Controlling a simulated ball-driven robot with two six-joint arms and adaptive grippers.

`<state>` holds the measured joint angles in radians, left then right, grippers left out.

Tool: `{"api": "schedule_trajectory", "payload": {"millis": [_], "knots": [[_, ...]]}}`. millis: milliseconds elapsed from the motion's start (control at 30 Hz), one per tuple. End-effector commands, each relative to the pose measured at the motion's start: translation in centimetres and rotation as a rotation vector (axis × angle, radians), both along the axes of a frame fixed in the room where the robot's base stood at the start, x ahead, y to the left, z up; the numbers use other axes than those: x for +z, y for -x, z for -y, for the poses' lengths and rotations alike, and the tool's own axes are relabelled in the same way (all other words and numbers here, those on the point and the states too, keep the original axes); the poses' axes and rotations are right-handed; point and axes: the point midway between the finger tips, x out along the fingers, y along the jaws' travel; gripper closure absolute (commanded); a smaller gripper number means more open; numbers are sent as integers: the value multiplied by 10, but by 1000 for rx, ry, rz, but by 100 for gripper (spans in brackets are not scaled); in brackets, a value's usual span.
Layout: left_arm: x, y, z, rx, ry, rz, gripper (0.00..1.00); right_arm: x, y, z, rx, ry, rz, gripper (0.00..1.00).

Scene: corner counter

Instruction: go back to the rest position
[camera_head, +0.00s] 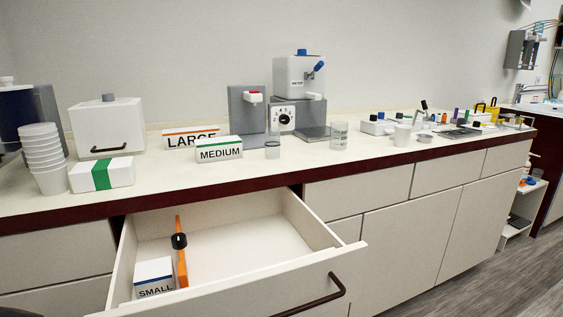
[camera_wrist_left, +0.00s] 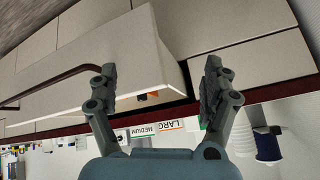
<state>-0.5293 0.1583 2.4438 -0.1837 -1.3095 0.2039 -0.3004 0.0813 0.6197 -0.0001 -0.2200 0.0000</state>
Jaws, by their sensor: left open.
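My left gripper (camera_wrist_left: 160,78) shows in the left wrist view with its two fingers spread wide and nothing between them. The open drawer (camera_wrist_left: 120,60) and the counter front lie beyond the fingers in that view. No gripper shows clearly in the head view. My right gripper is in neither view.
The drawer (camera_head: 250,287) is pulled out, holding a SMALL box (camera_head: 155,278) and an orange tool (camera_head: 181,258). The counter above bears stacked cups (camera_head: 45,160), a MEDIUM box (camera_head: 219,149), a LARGE box (camera_head: 190,135), and a grey-white machine (camera_head: 298,85).

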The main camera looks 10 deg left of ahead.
Motion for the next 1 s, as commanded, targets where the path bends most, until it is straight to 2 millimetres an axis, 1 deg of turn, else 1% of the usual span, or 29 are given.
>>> {"api": "schedule_trajectory", "payload": {"millis": [33,100,167,200,233,300,367,467,567,633,667,700,767,800,867,900,967,1000], "knots": [[-9,16,9,-27,23,-77,17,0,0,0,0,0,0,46],[-20,38,21,-76,57,-183,17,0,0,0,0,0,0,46],[-26,57,32,-124,86,-267,17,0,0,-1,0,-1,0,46],[-30,70,40,-157,106,-320,17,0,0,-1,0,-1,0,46],[-34,76,43,-175,116,-351,17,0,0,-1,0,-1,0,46],[-61,67,39,-164,112,-354,17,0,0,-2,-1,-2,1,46],[-82,64,37,-160,113,-361,17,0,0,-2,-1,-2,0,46],[-119,61,33,-153,114,-374,17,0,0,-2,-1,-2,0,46],[-161,62,29,-146,116,-391,17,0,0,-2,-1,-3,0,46],[-194,65,25,-141,118,-402,17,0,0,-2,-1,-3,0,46],[-210,68,24,-139,119,-408,17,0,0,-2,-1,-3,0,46],[-232,74,21,-135,120,-418,17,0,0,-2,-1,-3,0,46],[-268,86,18,-129,124,-433,17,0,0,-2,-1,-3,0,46],[-293,97,15,-126,125,-445,17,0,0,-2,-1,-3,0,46],[-328,117,12,-119,128,-461,17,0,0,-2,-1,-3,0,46],[-349,132,10,-116,131,-472,17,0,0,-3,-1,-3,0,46],[-378,158,8,-111,133,-488,17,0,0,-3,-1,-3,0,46],[-394,175,7,-107,136,-498,17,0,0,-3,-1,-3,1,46]]}}
